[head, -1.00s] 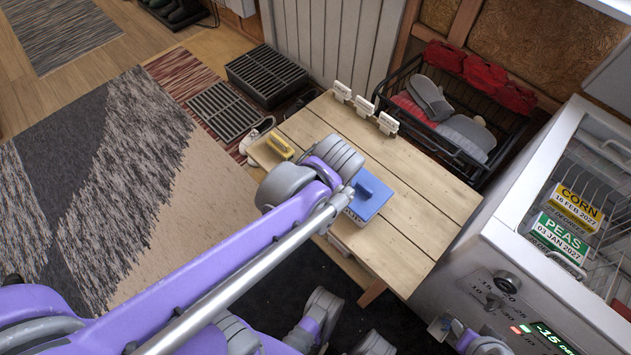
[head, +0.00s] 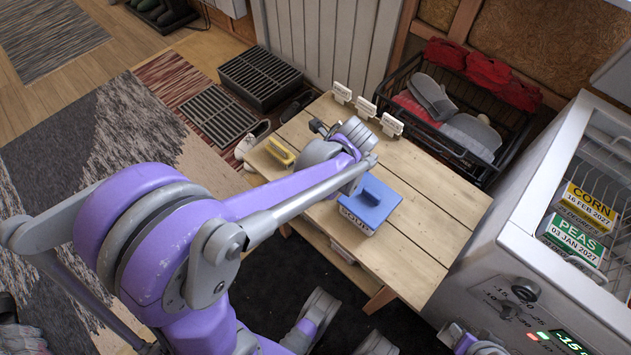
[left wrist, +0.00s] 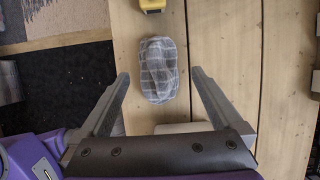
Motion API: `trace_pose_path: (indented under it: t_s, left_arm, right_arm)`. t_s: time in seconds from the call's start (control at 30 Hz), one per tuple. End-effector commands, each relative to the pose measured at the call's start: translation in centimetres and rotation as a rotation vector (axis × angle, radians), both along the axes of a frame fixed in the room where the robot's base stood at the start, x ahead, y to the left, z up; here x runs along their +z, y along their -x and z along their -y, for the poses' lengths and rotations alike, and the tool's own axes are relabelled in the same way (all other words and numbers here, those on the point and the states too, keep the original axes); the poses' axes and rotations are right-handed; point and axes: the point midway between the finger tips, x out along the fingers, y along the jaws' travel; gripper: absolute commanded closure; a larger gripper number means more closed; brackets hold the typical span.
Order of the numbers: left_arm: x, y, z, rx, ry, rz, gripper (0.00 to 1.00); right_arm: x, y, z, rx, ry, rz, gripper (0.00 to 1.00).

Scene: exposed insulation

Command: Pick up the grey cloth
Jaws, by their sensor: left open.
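The grey cloth (left wrist: 158,70) is a checked, bunched bundle lying on the wooden table, seen in the left wrist view. My left gripper (left wrist: 160,76) is open above the table, with one finger to each side of the cloth in that view. I cannot tell the height left between the fingers and the cloth. In the head view my left gripper (head: 322,130) is over the far left part of the table (head: 440,205), and my wrist hides the cloth there. My right gripper's jaws are not visible.
A yellow-topped brush (head: 280,151) lies at the table's left edge. White clips (head: 366,107) line the back edge. A black crate with gloves (head: 455,150) and an open freezer (head: 530,250) stand beyond and right.

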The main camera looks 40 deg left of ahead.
Motion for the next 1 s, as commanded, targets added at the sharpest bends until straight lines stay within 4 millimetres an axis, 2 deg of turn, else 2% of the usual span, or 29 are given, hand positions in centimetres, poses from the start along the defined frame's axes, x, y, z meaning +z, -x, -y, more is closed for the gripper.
trace_pose_path:
  t_s: [0.3, 0.57, 1.0]
  left_arm:
    - [-4.3, 0.2, -1.4, 0.002, 0.0, 0.001, 0.0]
    - [-4.5, 0.2, -1.6, 0.0, 0.0, 0.001, 0.0]
    - [-4.5, 0.2, -1.6, 0.001, 0.0, 0.001, 0.77]
  right_arm:
    - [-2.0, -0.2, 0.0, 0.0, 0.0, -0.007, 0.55]
    - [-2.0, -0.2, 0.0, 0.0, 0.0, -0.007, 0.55]
    - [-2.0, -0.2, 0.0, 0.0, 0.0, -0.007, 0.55]
